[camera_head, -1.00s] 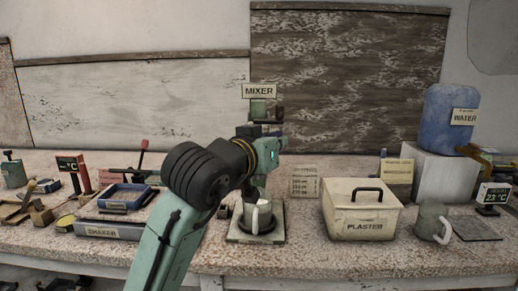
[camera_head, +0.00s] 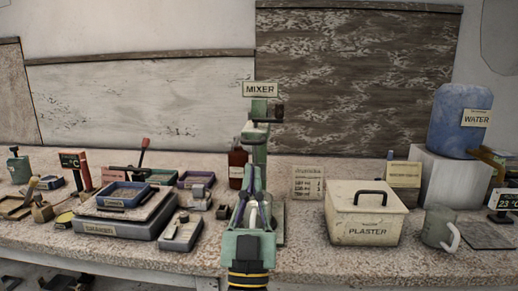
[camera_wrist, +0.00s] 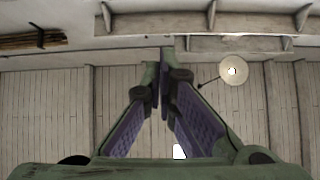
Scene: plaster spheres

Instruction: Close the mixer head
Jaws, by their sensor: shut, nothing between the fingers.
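The green mixer (camera_head: 259,152) stands at the back centre under a "MIXER" sign (camera_head: 260,89). Its upper part (camera_head: 263,109) rises above my gripper; I cannot tell the exact tilt of the head. My gripper (camera_head: 254,171) is in front of the mixer, fingers pointing up, and hides most of its lower part and base. Whether it touches the mixer is unclear. In the wrist view the purple-padded fingers (camera_wrist: 162,88) converge at their tips with nothing held. The mixer is not recognisable in that view, which looks up at the ceiling and a lamp (camera_wrist: 233,71).
A plaster box (camera_head: 366,212) and a grey mug (camera_head: 438,228) stand to the right. The blue water container (camera_head: 459,122) is behind them on a block. The shaker (camera_head: 120,225) and a small grey device (camera_head: 182,232) are to the left. A brown bottle (camera_head: 238,163) stands beside the mixer.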

